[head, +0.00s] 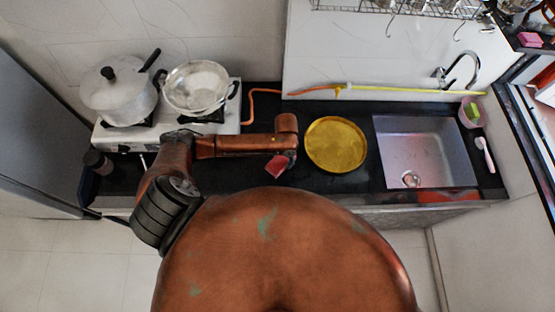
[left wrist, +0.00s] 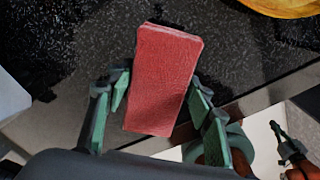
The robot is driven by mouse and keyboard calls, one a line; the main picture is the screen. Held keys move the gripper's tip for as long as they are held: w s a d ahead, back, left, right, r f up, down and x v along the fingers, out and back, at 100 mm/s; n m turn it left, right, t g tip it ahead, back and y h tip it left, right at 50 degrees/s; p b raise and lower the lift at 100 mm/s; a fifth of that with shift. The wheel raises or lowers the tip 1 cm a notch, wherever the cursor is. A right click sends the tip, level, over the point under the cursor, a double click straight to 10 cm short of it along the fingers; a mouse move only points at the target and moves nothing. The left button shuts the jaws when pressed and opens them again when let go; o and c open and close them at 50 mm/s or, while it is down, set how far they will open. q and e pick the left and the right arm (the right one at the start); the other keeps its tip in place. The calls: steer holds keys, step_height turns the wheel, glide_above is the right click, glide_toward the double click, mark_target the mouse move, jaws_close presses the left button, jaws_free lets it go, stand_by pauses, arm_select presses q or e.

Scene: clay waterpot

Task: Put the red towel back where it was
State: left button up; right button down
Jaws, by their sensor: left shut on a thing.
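The red towel (head: 277,167) is a small folded block over the front part of the black counter, left of the yellow plate. In the left wrist view, the towel (left wrist: 166,80) stands out between the green fingers of my left gripper (left wrist: 160,100). The gripper is shut on it, with a finger along each side. In the head view, my left gripper (head: 285,158) is mostly hidden under the arm. I cannot tell whether the towel touches the counter.
The yellow plate (head: 335,145) lies right of the towel, with the sink (head: 425,150) beyond it. A stove (head: 165,133) with a lidded pot (head: 120,98) and a pan (head: 194,88) stands at left. An orange-yellow hose (head: 400,92) runs along the wall. Dark counter (head: 325,184) is free in front of the plate.

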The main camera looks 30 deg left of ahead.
mark_target(283, 161)
arm_select(q)
steer(key=shift+w+a+f, duration=0.1)
steer(key=shift+w+f, duration=0.35)
steer(key=shift+f, duration=0.1)
steer(key=f, duration=0.3)
steer(key=shift+w, duration=0.25)
steer(key=shift+f, duration=0.4)
arm_select(e)
steer(key=d, duration=0.2)
steer(key=shift+w+d+f, duration=0.1)
steer(key=shift+d, duration=0.2)
arm_select(q)
steer(key=shift+f, duration=0.1)
